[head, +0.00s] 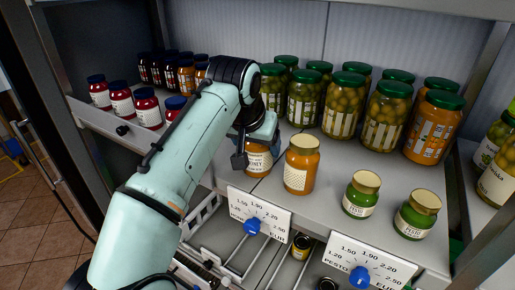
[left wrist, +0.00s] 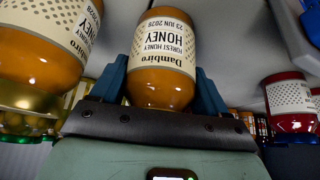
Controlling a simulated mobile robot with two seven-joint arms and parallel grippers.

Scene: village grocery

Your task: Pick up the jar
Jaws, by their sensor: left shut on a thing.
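A honey jar (head: 258,160) with a white label and amber contents stands upright at the front of the shelf (head: 330,205). My left gripper (head: 256,144) reaches down over it and partly hides it in the head view. In the left wrist view the honey jar (left wrist: 162,45) sits between both blue fingers of the left gripper (left wrist: 163,88), which is shut on it. The frames do not clearly show whether its base touches the shelf. A second honey jar (head: 301,165) stands close to its right. My right gripper is not in view.
Large olive jars (head: 343,105) stand in a row behind. Two pesto jars (head: 361,194) are at the front right. Red-jam jars (head: 121,100) stand to the left, beyond my arm. Price signs (head: 259,217) with blue knobs line the shelf's front edge.

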